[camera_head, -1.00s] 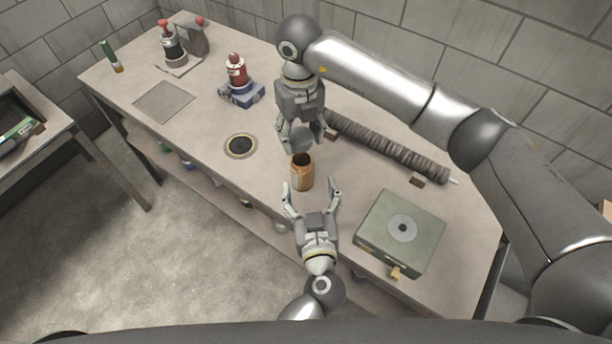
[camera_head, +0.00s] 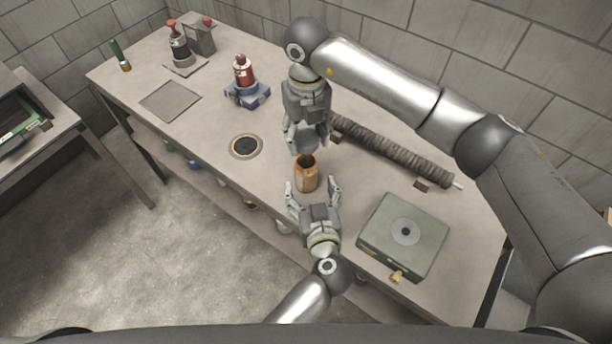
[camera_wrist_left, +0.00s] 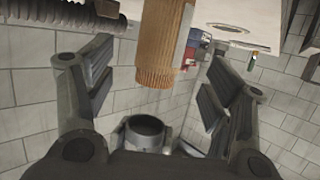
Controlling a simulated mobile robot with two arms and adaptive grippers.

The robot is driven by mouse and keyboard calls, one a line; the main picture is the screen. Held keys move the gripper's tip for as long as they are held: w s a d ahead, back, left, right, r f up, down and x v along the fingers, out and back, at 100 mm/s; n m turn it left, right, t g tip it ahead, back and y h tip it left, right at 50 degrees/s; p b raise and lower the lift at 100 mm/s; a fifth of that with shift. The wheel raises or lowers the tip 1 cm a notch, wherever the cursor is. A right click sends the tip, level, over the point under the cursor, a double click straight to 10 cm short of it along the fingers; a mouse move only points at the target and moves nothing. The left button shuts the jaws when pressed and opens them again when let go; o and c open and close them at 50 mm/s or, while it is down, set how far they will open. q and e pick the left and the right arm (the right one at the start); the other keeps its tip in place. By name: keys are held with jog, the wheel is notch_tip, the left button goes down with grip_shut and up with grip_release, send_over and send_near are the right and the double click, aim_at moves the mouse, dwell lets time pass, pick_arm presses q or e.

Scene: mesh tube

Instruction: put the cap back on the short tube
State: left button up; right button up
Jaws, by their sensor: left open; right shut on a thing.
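The short tube (camera_head: 306,180) is a brown, ribbed cylinder with a dark open mouth, near the front edge of the bench. It also shows in the left wrist view (camera_wrist_left: 163,50), reaching down between the fingers. My right gripper (camera_head: 306,136) is shut on a grey round piece (camera_head: 306,144), seemingly the cap, just behind the tube's mouth in the picture and apart from it. My left gripper (camera_head: 314,186) is open, its fingers on either side of the tube's lower part with gaps. The fingers also show spread in the left wrist view (camera_wrist_left: 155,75).
A long ribbed hose (camera_head: 395,152) lies behind on the right. A green box (camera_head: 380,240) with a grey disc stands at the front right.

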aim_at(308, 179)
pick_arm(q)
jog(key=x, duration=0.7)
jog(key=shift+w+a+f, duration=0.1)
jog(key=shift+w, duration=0.25)
jog(key=c, duration=1.6)
jog(key=shift+o, duration=0.2)
pick_arm(e)
jog(key=shift+f, duration=2.55)
